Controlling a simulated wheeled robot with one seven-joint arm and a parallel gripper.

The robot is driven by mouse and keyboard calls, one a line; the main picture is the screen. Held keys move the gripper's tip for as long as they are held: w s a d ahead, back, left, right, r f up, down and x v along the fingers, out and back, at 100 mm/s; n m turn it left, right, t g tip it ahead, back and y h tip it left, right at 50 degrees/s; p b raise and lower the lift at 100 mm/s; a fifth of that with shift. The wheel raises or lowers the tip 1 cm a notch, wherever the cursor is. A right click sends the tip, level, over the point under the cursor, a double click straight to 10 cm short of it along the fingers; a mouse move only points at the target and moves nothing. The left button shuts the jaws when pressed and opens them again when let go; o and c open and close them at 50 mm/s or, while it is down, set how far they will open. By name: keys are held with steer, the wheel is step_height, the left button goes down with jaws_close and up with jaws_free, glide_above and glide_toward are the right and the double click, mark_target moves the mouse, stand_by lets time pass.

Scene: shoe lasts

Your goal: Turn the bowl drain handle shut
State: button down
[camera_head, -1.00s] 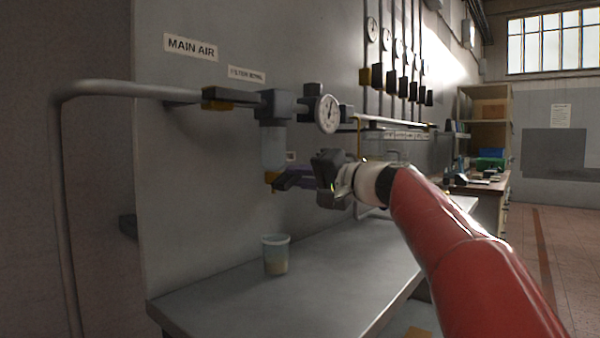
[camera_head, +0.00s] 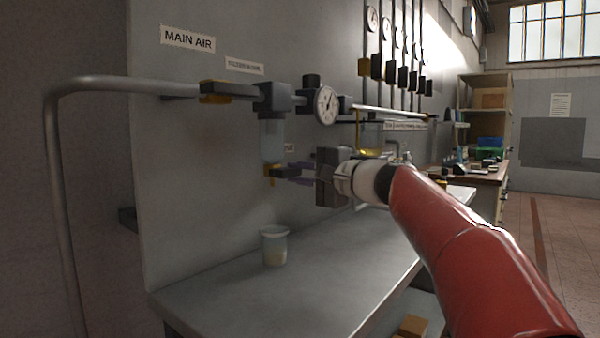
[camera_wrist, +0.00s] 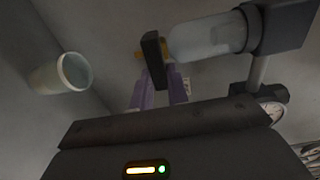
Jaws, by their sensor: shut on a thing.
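The clear filter bowl (camera_head: 272,140) hangs under the grey filter body (camera_head: 274,98) on the wall pipe. At its foot is a yellow drain valve (camera_head: 270,169) with a black handle (camera_head: 288,171). The bowl (camera_wrist: 205,38) and handle (camera_wrist: 153,60) also show in the wrist view. My gripper (camera_head: 291,175) comes from the right, with its purple fingers (camera_wrist: 158,88) shut on the black handle. The fingers and the handle hide part of the valve in the wrist view.
A translucent cup (camera_head: 274,246) stands on the grey bench (camera_head: 230,297) below the valve. A gauge (camera_head: 325,105) and a yellow-handled valve (camera_head: 222,92) sit on the pipe above. A second yellowish bowl (camera_head: 370,140) hangs behind my wrist. The bench front is clear.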

steer(key=c, duration=1.4)
jaws_free()
steer(key=shift+o, duration=0.2)
steer(key=b+v, duration=0.1)
steer(key=v, duration=0.6)
steer(key=shift+s+d+b, duration=0.25)
steer(key=shift+d+b, duration=0.1)
steer(key=shift+f, duration=0.1)
